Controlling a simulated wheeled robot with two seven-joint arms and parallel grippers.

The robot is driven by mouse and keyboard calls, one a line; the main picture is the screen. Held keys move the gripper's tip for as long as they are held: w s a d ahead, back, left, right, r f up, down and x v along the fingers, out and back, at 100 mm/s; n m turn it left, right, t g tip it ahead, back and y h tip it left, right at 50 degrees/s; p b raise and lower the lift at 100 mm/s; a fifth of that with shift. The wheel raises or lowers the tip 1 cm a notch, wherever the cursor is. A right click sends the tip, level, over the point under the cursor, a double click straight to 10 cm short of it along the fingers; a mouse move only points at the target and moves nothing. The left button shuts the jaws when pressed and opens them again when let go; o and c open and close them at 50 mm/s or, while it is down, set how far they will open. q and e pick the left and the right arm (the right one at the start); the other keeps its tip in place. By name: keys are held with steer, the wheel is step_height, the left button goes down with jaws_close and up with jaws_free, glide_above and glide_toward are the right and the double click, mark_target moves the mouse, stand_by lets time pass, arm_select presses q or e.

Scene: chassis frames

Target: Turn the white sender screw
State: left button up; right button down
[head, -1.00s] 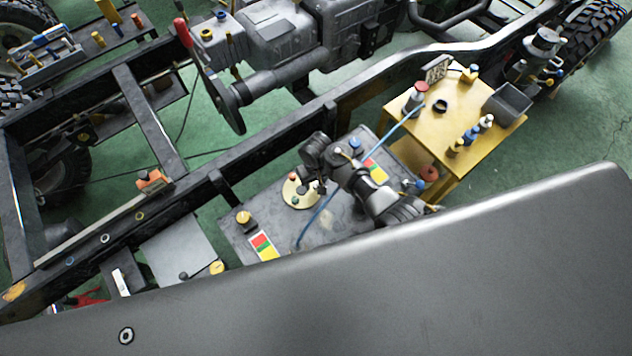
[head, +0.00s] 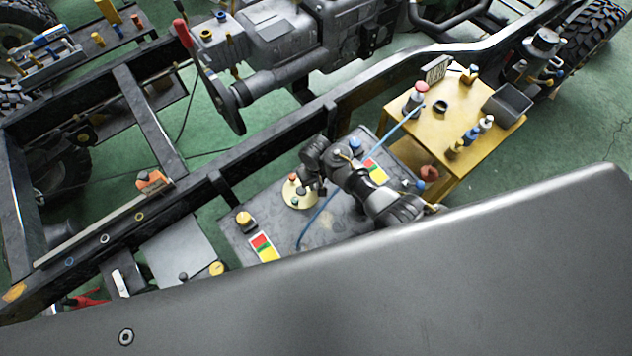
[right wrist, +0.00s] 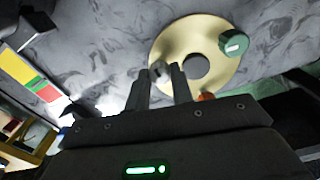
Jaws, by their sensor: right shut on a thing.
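The sender is a cream round plate (head: 297,203) on top of a grey tank (head: 335,223). In the right wrist view the plate (right wrist: 178,40) has a dark centre, a green screw (right wrist: 234,43) and an orange screw (right wrist: 206,97) near its rim. My right gripper (head: 316,187) reaches down at the plate's right edge in the head view. In the right wrist view its fingers (right wrist: 160,84) are shut on a small whitish screw (right wrist: 160,67) at the plate's edge, mostly hidden between the fingertips. My left gripper is not in view.
A blue hose (head: 318,213) crosses the tank top near the plate. A yellow cap (head: 244,218) and coloured labels (head: 263,247) are also on the tank. A yellow bench (head: 489,142) with bottles and a bin stands right. The dark chassis rail (head: 262,137) runs behind the tank.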

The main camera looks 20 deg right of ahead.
steer(key=n+p, duration=0.1)
steer(key=n, duration=0.2)
steer(key=shift+r+n+p, duration=0.1)
steer(key=shift+n+p, duration=0.2)
steer(key=shift+n, duration=0.1)
steer(key=n+p, duration=0.1)
steer(key=n, duration=1.2)
steer(key=shift+n, duration=0.3)
steer(key=c, duration=1.2)
jaws_free()
